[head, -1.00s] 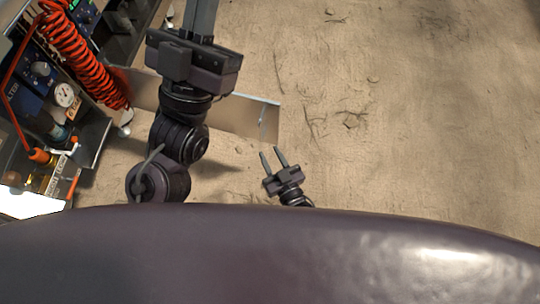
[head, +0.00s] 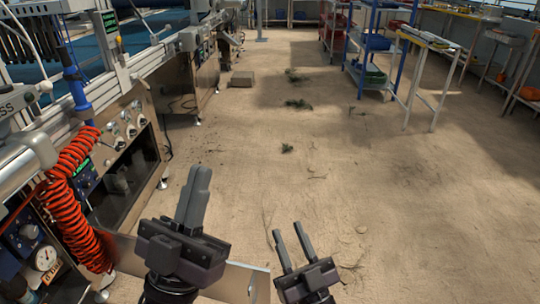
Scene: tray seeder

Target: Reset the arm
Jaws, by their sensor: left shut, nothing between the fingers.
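My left gripper (head: 195,196) is at the bottom of the head view, left of centre. Its two grey fingers lie together, pointing up the picture, with nothing between them. My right gripper (head: 290,242) is lower and to the right of it. Its two thin fingers stand apart with an empty gap. Both grippers are above the sandy floor and apart from each other.
The seeder machine (head: 125,85) runs along the left side, with a coiled orange hose (head: 72,205) near my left gripper. A blue shelf rack (head: 375,45) and a white stand (head: 430,42) are at the upper right. The middle floor is mostly clear.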

